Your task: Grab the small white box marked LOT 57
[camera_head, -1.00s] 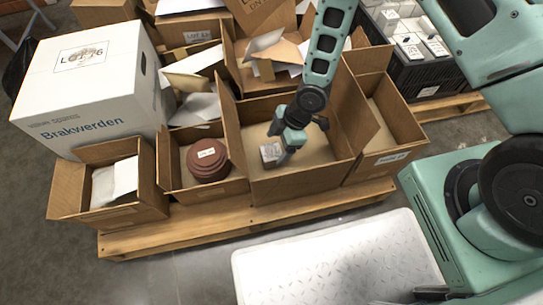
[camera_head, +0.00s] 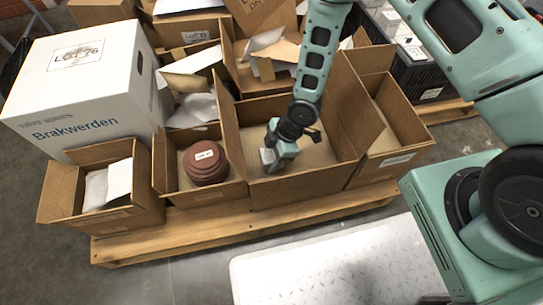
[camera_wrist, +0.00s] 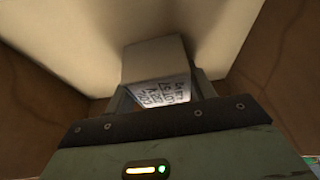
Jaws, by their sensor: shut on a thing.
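The small white box (camera_wrist: 155,65) is between the two fingers of my gripper (camera_wrist: 160,92) in the wrist view. A label with print shows on its near face, too blurred and tilted to read as LOT 57. My gripper (camera_head: 270,157) is shut on the box and is down inside an open cardboard box (camera_head: 310,187) in the head view. There the white box (camera_head: 268,156) shows only in part at the fingertips. I cannot tell whether it touches the cardboard floor.
A round reddish-brown labelled item (camera_head: 205,165) sits in the open carton to the left. A big white Brakwerden box (camera_head: 80,90) stands at the far left. Cardboard walls rise around my gripper. A black crate (camera_head: 430,80) with white boxes stands at the back right. The wooden pallet (camera_head: 160,235) carries the cartons.

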